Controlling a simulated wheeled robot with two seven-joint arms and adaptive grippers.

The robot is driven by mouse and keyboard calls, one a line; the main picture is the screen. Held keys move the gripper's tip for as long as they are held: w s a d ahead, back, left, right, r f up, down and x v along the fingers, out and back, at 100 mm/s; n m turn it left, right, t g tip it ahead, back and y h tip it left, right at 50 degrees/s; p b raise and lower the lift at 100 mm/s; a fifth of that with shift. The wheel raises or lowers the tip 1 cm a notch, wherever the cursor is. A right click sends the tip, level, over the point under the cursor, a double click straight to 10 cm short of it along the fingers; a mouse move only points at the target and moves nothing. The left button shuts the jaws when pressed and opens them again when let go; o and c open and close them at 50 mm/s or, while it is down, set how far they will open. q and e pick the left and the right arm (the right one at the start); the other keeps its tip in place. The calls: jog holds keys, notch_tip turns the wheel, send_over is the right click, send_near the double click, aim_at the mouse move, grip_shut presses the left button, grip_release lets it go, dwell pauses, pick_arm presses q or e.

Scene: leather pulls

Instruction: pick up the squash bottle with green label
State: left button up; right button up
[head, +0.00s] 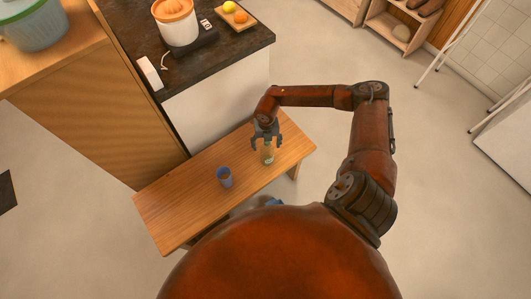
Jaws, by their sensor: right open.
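The squash bottle (268,157) stands upright on the low wooden bench (180,210), toward its right end. It looks pale with a greenish label, though it is small in the picture. My right gripper (266,141) is open and points down at the top of the bottle, with its fingers at either side of the upper part. I cannot tell whether the fingers touch it. The bottle's top is hidden by the gripper. My left gripper is not in view.
A blue cup (224,177) stands on the bench left of the bottle. Behind the bench is a dark-topped counter (245,45) with an orange-topped juicer (175,22) and a tray of fruit (235,16). Open floor (450,200) lies to the right.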

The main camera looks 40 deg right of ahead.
jog(key=f+b, duration=0.2)
jog(key=f, duration=0.5)
jog(key=shift+s+f, duration=0.2)
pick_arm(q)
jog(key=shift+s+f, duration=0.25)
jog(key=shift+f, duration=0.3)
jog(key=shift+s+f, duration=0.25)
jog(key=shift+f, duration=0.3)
pick_arm(e)
jog(key=shift+r, duration=0.1)
jog(key=shift+c, duration=0.5)
jog(key=c, duration=1.3)
jog(key=shift+c, duration=0.3)
jog(key=shift+r, duration=0.1)
